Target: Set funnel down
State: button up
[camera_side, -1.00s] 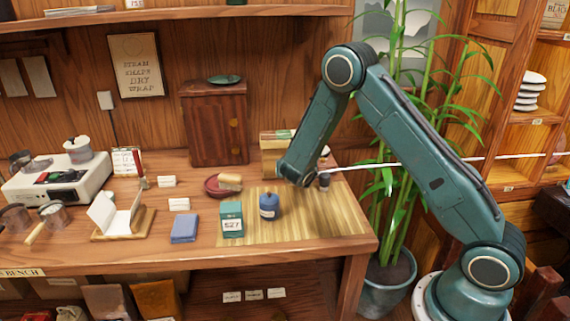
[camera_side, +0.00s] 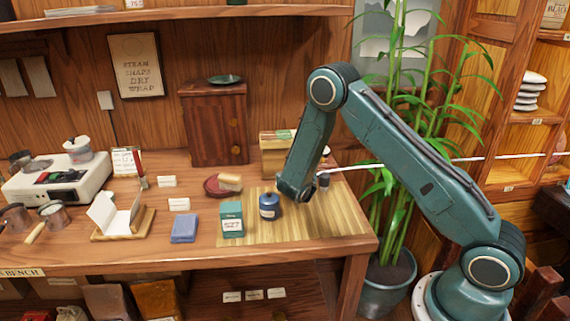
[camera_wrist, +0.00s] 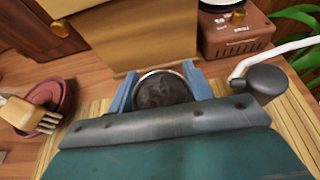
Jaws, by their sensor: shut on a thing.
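In the wrist view, the funnel (camera_wrist: 163,90) shows as a round pale metal rim around a dark, rough inside, seen from above. My gripper (camera_wrist: 160,92) has a blue finger on each side of it and is shut on it. In the side view my gripper (camera_side: 296,194) is low over the back of the striped bamboo mat (camera_side: 320,222).
A dark round head on a white arm (camera_wrist: 265,80) stands close right of the funnel. A tan box (camera_wrist: 145,35) is just behind. The mat's front right is clear.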

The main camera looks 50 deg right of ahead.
jog(key=shift+f, duration=0.15)
jog(key=o, duration=1)
jog(key=v, duration=1.2)
jog(key=shift+d+r, duration=0.1)
jog(key=shift+r, duration=0.15)
